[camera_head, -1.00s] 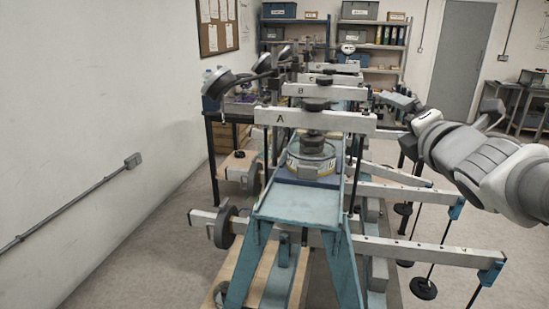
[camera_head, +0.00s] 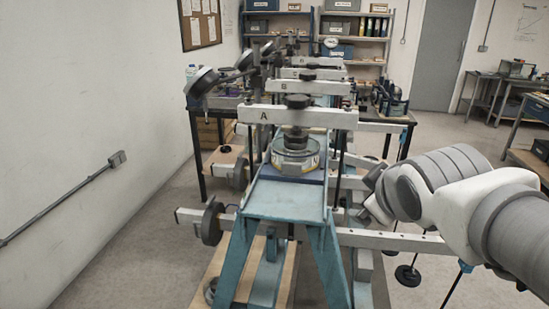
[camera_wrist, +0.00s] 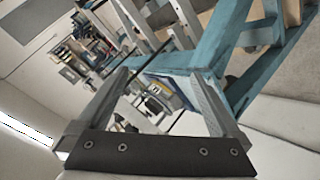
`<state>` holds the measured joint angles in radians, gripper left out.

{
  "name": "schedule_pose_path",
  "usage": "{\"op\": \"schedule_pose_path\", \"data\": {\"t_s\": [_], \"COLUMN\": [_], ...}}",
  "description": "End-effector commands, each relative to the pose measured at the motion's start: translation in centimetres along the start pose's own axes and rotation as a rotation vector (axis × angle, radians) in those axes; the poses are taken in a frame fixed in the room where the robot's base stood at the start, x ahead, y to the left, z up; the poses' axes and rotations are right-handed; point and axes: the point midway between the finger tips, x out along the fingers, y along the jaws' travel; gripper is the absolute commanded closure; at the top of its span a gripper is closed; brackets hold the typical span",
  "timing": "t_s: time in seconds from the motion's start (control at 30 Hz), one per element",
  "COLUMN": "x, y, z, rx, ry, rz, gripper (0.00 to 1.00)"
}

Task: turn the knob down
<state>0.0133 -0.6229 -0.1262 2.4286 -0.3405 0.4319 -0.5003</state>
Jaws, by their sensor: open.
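The nearest press, with a white crossbar (camera_head: 265,114) marked A, stands on a blue frame in the head view. A black knob (camera_head: 298,101) sits on top of the crossbar, above a dark stack on a round glass-sided cell (camera_head: 296,158). I cannot tell which of these is the task's knob.
More presses stand in a row behind, one marked B (camera_head: 285,86). A white lever beam (camera_head: 395,241) extends right, below my arm, with hanging weights (camera_head: 407,275). A wall is at the left. Open floor lies at the right.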

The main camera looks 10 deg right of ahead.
Motion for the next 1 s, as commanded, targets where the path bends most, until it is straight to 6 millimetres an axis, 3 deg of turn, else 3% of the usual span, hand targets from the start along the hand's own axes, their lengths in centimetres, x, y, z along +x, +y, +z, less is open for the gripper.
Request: {"op": "schedule_pose_path", "data": {"t_s": [0.2, 0.4, 0.8, 1.0], "x": [-1.1, -1.7, -1.8, -2.3], "y": [-3.1, -4.5, -4.7, -3.9], "z": [1.1, 1.7, 1.7, 0.7], "rx": [0.177, 0.257, 0.268, 0.266], "ry": [-0.070, -0.106, -0.112, -0.137], "rz": [-0.089, -0.128, -0.134, -0.147], "gripper": [0.00, 0.00, 0.00, 0.00]}}
